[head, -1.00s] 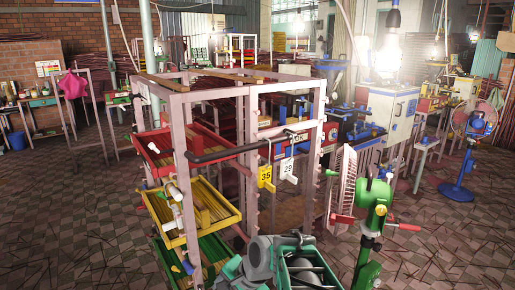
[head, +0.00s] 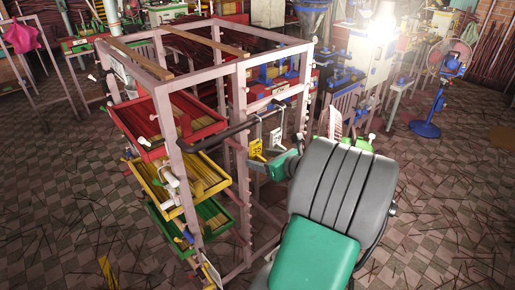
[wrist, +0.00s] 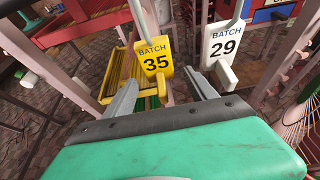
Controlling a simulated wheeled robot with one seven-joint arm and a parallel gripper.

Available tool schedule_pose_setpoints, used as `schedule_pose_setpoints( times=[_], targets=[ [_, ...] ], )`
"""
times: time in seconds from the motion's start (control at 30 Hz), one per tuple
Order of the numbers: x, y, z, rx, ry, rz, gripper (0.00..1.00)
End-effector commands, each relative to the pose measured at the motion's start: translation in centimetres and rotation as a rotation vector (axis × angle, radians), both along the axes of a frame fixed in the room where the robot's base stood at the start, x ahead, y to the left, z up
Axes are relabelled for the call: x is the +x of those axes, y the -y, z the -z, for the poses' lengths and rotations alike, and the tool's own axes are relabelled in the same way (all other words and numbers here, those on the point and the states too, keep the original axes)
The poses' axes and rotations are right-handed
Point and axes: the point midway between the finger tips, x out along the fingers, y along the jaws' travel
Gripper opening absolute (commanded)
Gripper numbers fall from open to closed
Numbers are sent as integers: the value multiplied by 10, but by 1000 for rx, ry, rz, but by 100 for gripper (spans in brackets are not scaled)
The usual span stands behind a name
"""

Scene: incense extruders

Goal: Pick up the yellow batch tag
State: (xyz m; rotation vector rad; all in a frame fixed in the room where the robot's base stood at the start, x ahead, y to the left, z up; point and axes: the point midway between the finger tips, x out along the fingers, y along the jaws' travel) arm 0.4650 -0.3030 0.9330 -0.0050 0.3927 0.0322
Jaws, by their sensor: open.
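The yellow batch tag (wrist: 155,62), marked "BATCH 35", hangs upright in the wrist view, a little left of the middle. It also hangs from the dark rail in the head view (head: 256,149). My gripper (wrist: 163,88) is open, its two grey fingers pointing toward the tag, one on each side of the tag's lower end in the picture. The fingers do not clearly touch the tag. In the head view my gripper (head: 268,164) is beside the tags, partly hidden by my green and grey arm.
A white tag (wrist: 222,42), marked "BATCH 29", hangs just right of the yellow one, close to the right finger. The pink rack frame (head: 170,130) holds red (head: 160,152), yellow and green trays on the left. A dark rail (head: 215,138) crosses its front. A blue fan (head: 428,128) stands far right.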

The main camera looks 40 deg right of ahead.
Motion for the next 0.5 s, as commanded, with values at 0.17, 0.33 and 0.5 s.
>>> schedule_pose_setpoints(
  times=[0.17,0.33,0.5],
  targets=[
    [2,1,1,-1,0,3,65],
    [2,2,1,-2,0,4,56],
    [1,2,1,-1,0,5,43]
  ],
)
